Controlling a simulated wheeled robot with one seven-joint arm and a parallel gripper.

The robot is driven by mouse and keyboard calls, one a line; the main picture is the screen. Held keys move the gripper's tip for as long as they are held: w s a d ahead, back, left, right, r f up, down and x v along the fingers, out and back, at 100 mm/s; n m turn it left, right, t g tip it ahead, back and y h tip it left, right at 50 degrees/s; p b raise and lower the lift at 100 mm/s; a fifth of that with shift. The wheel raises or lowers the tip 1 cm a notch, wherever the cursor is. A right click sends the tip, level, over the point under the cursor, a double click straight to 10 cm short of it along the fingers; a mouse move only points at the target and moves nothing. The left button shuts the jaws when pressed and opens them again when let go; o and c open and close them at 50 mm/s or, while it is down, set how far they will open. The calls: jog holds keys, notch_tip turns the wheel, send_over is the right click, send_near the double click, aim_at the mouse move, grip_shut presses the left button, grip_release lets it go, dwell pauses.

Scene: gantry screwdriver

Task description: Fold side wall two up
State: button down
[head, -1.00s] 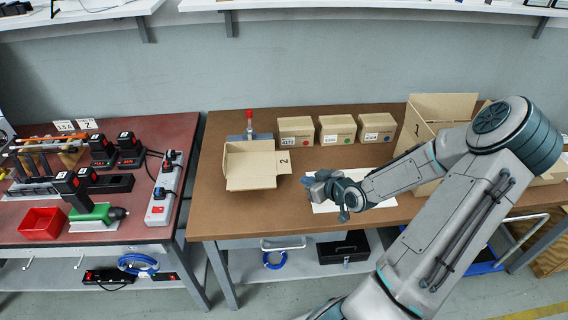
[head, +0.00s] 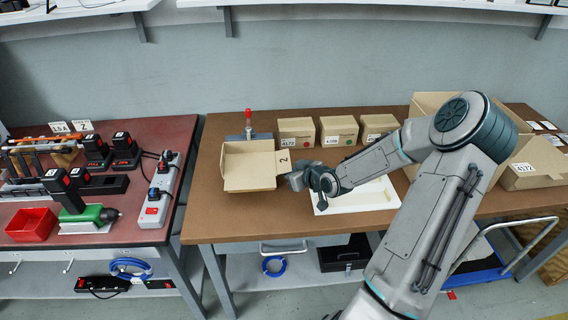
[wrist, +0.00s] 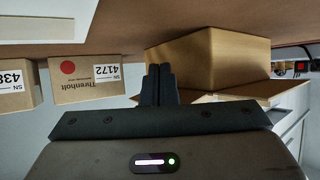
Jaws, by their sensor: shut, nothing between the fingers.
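An open cardboard box (head: 249,181) stands on the brown table in the head view. Its side wall two (head: 284,160), a flap marked "2", is folded outward on the box's right side. My gripper (head: 291,182) is shut and empty, just right of the box at the near end of that flap. I cannot tell whether it touches the flap. In the wrist view the shut fingers (wrist: 159,84) point towards the box (wrist: 220,58), which appears upside down, and overlap its left edge. The "2" mark is not visible there.
Small closed boxes (head: 296,132) stand in a row at the back. A red-handled clamp (head: 248,124) is behind the open box. A white tray (head: 350,201) lies under my arm, and a larger carton (head: 425,112) stands at right. The table left of the box is clear.

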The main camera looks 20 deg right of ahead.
aim_at(290, 164)
jog(key=shift+r, duration=0.15)
jog(key=shift+d+r+p, duration=0.25)
jog(key=shift+r+p, duration=0.35)
jog(key=shift+p, duration=0.3)
jog(key=shift+r+p, duration=0.7)
jog(key=shift+r, duration=0.05)
jog(key=shift+a, duration=0.1)
